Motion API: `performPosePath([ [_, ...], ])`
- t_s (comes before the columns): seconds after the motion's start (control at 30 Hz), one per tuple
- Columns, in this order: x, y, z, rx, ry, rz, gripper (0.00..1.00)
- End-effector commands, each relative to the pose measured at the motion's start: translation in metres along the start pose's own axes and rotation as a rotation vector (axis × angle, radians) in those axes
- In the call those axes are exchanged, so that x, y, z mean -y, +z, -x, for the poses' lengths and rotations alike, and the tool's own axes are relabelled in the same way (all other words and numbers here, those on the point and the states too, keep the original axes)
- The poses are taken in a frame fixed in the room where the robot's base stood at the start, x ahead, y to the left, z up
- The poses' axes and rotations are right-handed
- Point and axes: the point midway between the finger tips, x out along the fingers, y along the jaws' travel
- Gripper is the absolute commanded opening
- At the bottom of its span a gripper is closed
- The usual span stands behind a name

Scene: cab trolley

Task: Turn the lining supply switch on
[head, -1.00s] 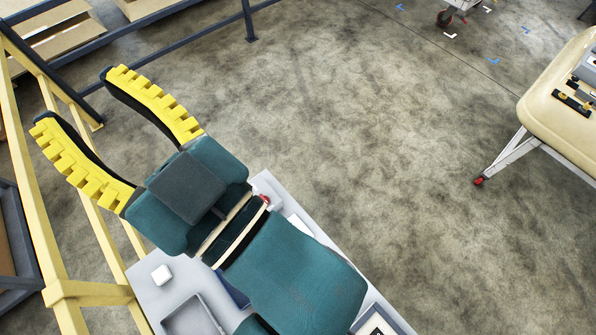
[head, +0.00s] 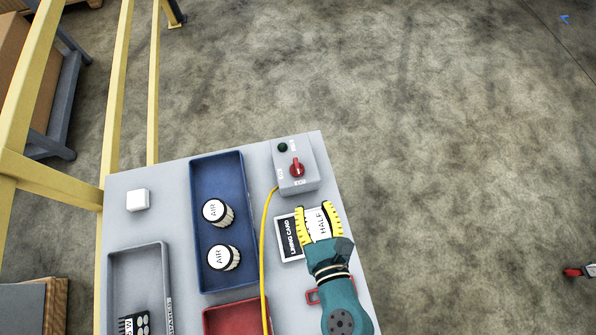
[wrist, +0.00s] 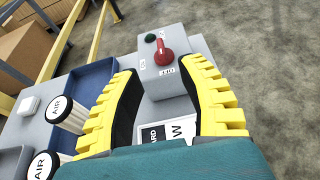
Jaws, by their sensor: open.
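The supply switch is a red rotary knob (head: 297,169) on a light grey box (head: 309,186) at the tray top's far right corner. A dark green lamp (head: 282,147) sits beyond the knob. Small white labels are around the knob, too small to read surely. The wrist view shows the knob (wrist: 165,52) ahead, its grip lying roughly away from me. My gripper (head: 317,207) is open and empty, its yellow ribbed fingers apart over the lining card, just short of the box. In the wrist view the fingers frame the box's near part, and neither clearly touches the knob.
The lining card (head: 289,238) lies under my gripper. A yellow cable (head: 265,245) runs from the box. Left are a blue tray (head: 205,172) with two AIR-labelled cylinders (head: 215,211), a grey tray (head: 117,254), a red tray (head: 220,318) and a white block (head: 138,199). Yellow rails stand left.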

Motion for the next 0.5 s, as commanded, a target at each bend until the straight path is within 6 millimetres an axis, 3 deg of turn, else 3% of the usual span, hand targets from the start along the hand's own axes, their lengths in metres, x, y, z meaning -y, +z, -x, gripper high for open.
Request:
performPosePath([
  [0.07, -0.004, -0.018, -0.003, -0.042, 0.012, 0.021, 0.40],
  [0.23, -0.006, -0.021, -0.023, -0.051, 0.020, 0.030, 0.40],
  [0.5, -0.007, -0.024, -0.088, -0.047, 0.018, 0.030, 0.40],
])
